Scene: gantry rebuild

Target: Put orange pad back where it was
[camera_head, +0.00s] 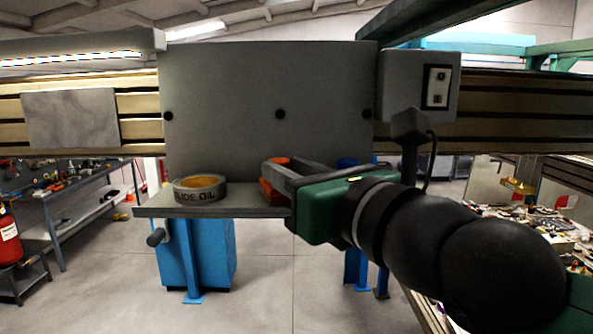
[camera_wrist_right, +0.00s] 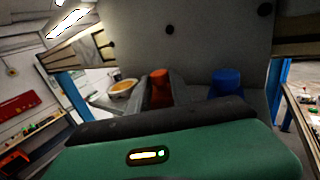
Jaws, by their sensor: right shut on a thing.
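The orange pad (camera_head: 270,192) is at the right end of the small grey shelf (camera_head: 240,212), in front of the grey plate. My right gripper (camera_head: 275,171) comes in from the right and is shut on it; orange shows above and below the grey finger. In the right wrist view the orange pad (camera_wrist_right: 160,88) stands upright beyond my gripper's dark edge. Its lower part is hidden there, and I cannot tell whether it touches the shelf. My left gripper is in neither view.
A roll marked "LIDE OIL" (camera_head: 200,190) lies on the shelf's left part. The grey plate (camera_head: 270,100) rises behind it. A blue capped thing (camera_wrist_right: 228,82) stands right of the pad in the wrist view. A grey box (camera_head: 418,85) is at upper right.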

